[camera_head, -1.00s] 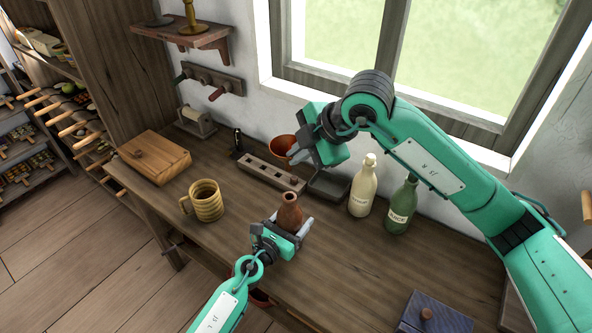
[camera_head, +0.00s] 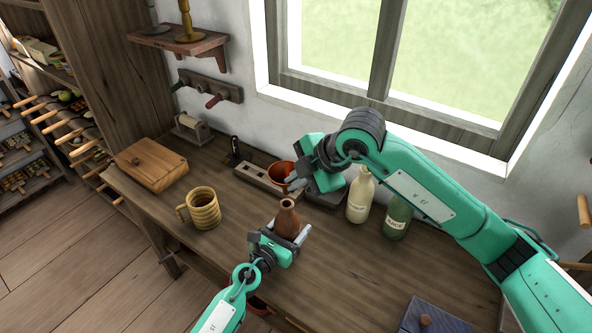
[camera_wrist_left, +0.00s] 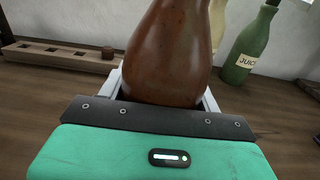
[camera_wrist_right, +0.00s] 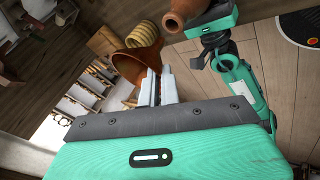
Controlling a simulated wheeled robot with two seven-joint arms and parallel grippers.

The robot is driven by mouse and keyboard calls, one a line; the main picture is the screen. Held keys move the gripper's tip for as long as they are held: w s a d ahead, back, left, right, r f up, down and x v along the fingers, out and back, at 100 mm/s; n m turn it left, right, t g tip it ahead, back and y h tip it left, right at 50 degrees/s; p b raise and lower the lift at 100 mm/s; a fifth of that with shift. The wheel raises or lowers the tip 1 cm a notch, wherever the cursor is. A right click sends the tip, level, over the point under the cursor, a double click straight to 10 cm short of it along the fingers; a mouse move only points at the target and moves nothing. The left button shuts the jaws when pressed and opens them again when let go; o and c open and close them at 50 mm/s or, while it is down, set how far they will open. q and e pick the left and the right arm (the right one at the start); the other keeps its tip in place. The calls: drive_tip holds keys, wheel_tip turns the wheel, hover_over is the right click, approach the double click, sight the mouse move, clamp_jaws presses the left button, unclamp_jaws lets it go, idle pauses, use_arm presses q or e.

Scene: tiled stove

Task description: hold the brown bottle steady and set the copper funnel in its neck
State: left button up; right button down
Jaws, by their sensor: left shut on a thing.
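The brown bottle (camera_head: 287,219) stands upright on the bench. My left gripper (camera_head: 288,233) is shut around its lower body, and the bottle's body also fills the middle of the left wrist view (camera_wrist_left: 170,50). The copper funnel (camera_head: 278,173) is held in the air behind the bottle, above the slotted block. My right gripper (camera_head: 294,184) is shut on the funnel's side. In the right wrist view the wide copper funnel (camera_wrist_right: 130,67) is at the closed fingertips, apart from the bottle (camera_wrist_right: 180,16). The funnel's spout is hard to make out.
A yellow ribbed mug (camera_head: 204,209) stands left of the bottle. A cream bottle (camera_head: 359,197) and a green bottle (camera_head: 397,218) stand at the back right. A slotted wooden block (camera_head: 250,174) and a wooden box (camera_head: 150,165) lie behind.

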drive_tip(key=shift+f, duration=1.1)
drive_tip(key=shift+f, duration=1.65)
idle(0.6)
drive_tip(key=c, duration=1.6)
unclamp_jaws()
drive_tip(key=shift+o, duration=0.2)
drive_tip(key=v, duration=1.2)
use_arm(q)
drive_tip(key=o, duration=1.5)
